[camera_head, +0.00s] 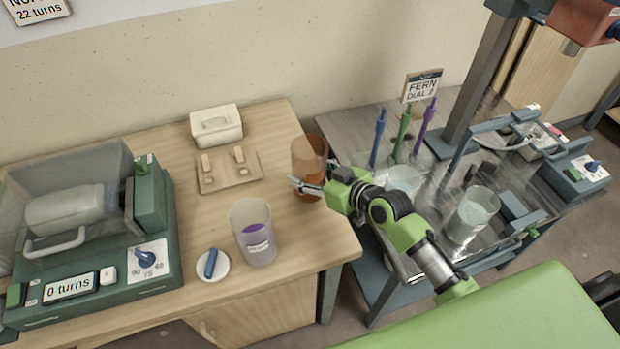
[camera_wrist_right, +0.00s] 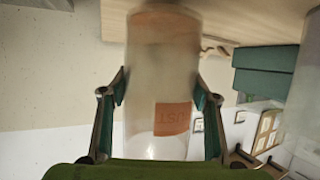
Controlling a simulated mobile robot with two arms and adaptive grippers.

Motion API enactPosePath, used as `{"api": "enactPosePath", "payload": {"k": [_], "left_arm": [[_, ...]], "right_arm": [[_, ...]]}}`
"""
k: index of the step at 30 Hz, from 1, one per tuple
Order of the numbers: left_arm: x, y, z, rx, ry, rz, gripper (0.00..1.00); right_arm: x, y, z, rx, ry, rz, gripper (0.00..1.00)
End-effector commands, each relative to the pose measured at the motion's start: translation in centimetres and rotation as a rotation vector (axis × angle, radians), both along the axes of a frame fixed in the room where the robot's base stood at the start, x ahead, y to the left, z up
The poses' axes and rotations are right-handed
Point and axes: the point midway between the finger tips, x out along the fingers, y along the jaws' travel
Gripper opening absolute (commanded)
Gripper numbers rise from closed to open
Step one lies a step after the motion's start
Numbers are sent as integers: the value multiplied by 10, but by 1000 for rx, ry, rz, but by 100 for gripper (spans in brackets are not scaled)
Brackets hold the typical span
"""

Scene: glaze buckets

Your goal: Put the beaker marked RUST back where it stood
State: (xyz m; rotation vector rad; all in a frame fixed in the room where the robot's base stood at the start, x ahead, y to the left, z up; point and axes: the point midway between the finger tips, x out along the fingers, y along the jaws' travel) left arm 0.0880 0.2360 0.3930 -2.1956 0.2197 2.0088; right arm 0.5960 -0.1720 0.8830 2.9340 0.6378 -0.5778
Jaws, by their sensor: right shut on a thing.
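The RUST beaker (camera_head: 309,153), clear with rust-brown contents, is upright at the right end of the wooden table (camera_head: 300,262). My right gripper (camera_head: 306,186) reaches it from the right and is shut on it. In the right wrist view the beaker (camera_wrist_right: 160,75) stands between the two fingers, its orange label partly readable as "UST". I cannot tell whether its base touches the table. My left gripper is not in view.
A beaker with purple contents (camera_head: 255,235) stands left of the gripper, beside a white dish (camera_head: 212,265) with a blue item. A green-cased machine (camera_head: 90,240) fills the left. The grey bench (camera_head: 350,125) at right holds two clear beakers (camera_head: 404,180) (camera_head: 472,214) and coloured sticks.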

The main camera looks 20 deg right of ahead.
Motion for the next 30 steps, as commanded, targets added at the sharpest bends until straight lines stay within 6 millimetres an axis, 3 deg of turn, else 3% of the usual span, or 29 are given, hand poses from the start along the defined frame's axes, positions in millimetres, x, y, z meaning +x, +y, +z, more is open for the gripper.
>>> {"api": "enactPosePath", "payload": {"k": [4, 16, 17, 18, 19, 30], "left_arm": [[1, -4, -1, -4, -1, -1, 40], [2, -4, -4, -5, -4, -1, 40], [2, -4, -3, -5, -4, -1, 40], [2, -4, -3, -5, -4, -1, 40], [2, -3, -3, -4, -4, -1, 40], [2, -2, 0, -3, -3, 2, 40]], "right_arm": [[0, 0, -21, 1, 3, 0, 18], [0, 0, -28, -1, 0, 0, 18], [0, 0, -28, 0, 1, 0, 59], [0, 0, -27, 0, 1, 0, 69], [0, 0, -27, 0, 1, 0, 73], [0, 0, -23, 0, 0, 0, 73]]}}
